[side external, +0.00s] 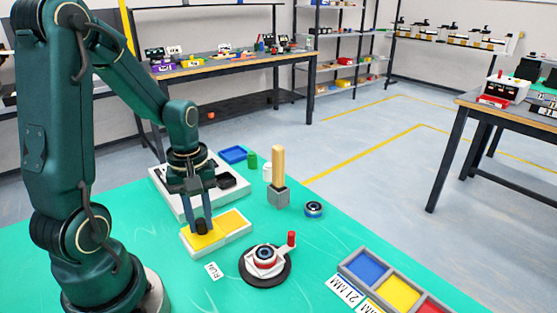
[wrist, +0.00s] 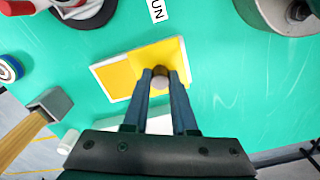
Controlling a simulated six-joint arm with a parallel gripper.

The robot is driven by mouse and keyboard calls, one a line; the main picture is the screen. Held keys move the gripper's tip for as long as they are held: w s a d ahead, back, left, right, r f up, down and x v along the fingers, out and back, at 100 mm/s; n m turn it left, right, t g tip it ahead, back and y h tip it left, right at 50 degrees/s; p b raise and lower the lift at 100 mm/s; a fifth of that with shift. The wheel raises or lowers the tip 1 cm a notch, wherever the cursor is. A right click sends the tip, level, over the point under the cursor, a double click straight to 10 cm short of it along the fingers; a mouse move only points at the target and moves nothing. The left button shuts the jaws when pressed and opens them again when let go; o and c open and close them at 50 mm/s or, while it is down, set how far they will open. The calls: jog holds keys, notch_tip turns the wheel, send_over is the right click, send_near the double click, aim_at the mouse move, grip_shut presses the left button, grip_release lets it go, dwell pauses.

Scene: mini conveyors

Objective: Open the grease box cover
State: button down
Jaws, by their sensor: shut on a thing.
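The box that appears to be the grease box (side external: 218,243) is low and white with a yellow top in two parts, on the green mat. It also shows in the wrist view (wrist: 97,72), where the left yellow part sits inside a white rim and the right part looks like a flat yellow cover (wrist: 172,49). My gripper (side external: 202,222) points down over the box's left part in the side view. In the wrist view my gripper (wrist: 160,73) is shut on a small round knob (wrist: 160,83) at the cover. The fingers partly hide the knob and cover.
A mallet (side external: 279,192) stands upright behind the box, with a blue-ringed bearing (side external: 314,209) beside it. A round black fixture (side external: 265,275) with a red knob is close on the right. A tray with coloured compartments (side external: 345,268) lies farther right. A white tray (side external: 165,184) is behind.

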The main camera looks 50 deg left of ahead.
aim_at(199, 221)
jog(key=shift+s, duration=0.1)
jog(key=c, duration=0.7)
grip_release()
jog(key=shift+r, duration=2.6)
jog(key=d+r+m+t, duration=0.2)
jog(key=d+m, duration=0.2)
jog(key=s+d+r+m+t, duration=0.1)
jog(key=d+r+m, duration=0.1)
jog(key=m, duration=0.3)
jog(key=s+d+r+m+t, duration=0.1)
jog(key=d+r+m+t, duration=0.1)
jog(key=d+r+m, duration=0.1)
jog(key=shift+s+d+r+m+t, duration=0.1)
jog(key=shift+d+m+t, duration=0.2)
jog(key=shift+d+m, duration=0.75)
